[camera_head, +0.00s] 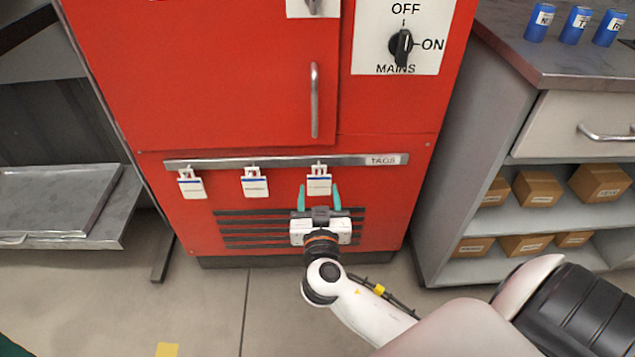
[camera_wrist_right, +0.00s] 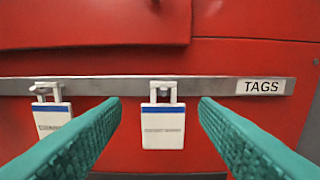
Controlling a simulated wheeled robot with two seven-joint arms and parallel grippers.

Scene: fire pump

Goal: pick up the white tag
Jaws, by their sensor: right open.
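Three white tags with blue stripes hang from a grey metal rail (camera_head: 225,162) marked TAGS on the red cabinet. The right-hand tag (camera_head: 319,186) hangs just beyond my right gripper (camera_head: 319,190), whose green fingers are open on either side of its lower part in the head view. In the right wrist view this tag (camera_wrist_right: 163,126) hangs centred between the finger tips and looks untouched. The middle tag (camera_head: 254,187) and the left tag (camera_head: 191,187) hang further left. The middle tag also shows in the right wrist view (camera_wrist_right: 52,118), partly behind a finger. My left gripper is not seen.
The red cabinet has dark vent slats (camera_head: 255,228) below the rail, a vertical handle (camera_head: 314,100) and a MAINS switch (camera_head: 401,47) above. A shelf unit with small boxes (camera_head: 537,189) stands right. A grey metal bench (camera_head: 60,200) stands left. Floor in front is mostly clear.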

